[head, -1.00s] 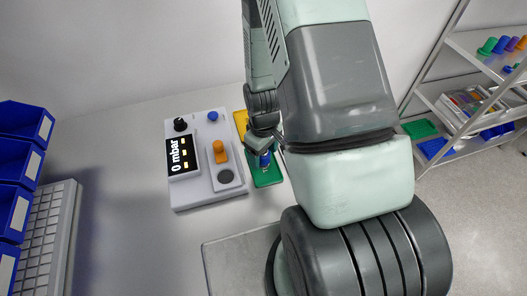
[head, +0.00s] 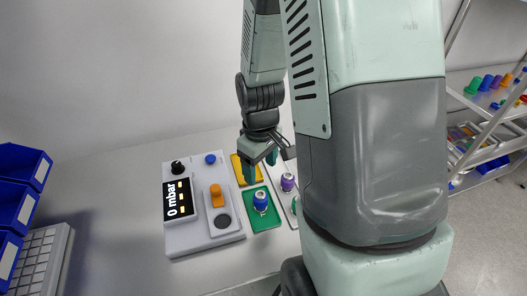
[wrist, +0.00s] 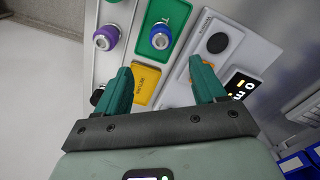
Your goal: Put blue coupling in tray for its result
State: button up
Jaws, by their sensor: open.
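The blue coupling (head: 261,201), with a metallic top, stands upright on the green tray (head: 262,223). It also shows in the wrist view (wrist: 160,38), on the same tray (wrist: 178,12). My gripper (head: 262,163) is open and empty, raised apart from the coupling, over the yellow tray (head: 238,165) side. In the wrist view my gripper (wrist: 160,68) has its teal fingers spread, with the yellow tray (wrist: 146,80) partly between them. The grey test device (head: 205,238) beside the trays has a display reading "0 mbar", an orange lever (head: 217,194) and a dark round pad (head: 223,221).
A purple coupling (head: 287,182) stands on a light surface right of the green tray; my arm hides part of this area. Blue bins (head: 18,208) and a keyboard-like grey item (head: 40,262) are at left. Shelves with coloured parts (head: 490,84) stand at right.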

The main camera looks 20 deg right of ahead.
notch_tip(320, 180, up, 11)
jog(key=m+t, duration=0.2)
jog(key=s+a+r+m+t, duration=0.2)
jog(key=s+r+m+t, duration=0.1)
jog(key=s+r, duration=1.1)
notch_tip(320, 180, up, 3)
jog(key=shift+s+a+m+t, duration=0.15)
jog(key=shift+s+m+t, duration=0.15)
jog(key=shift+m, duration=0.2)
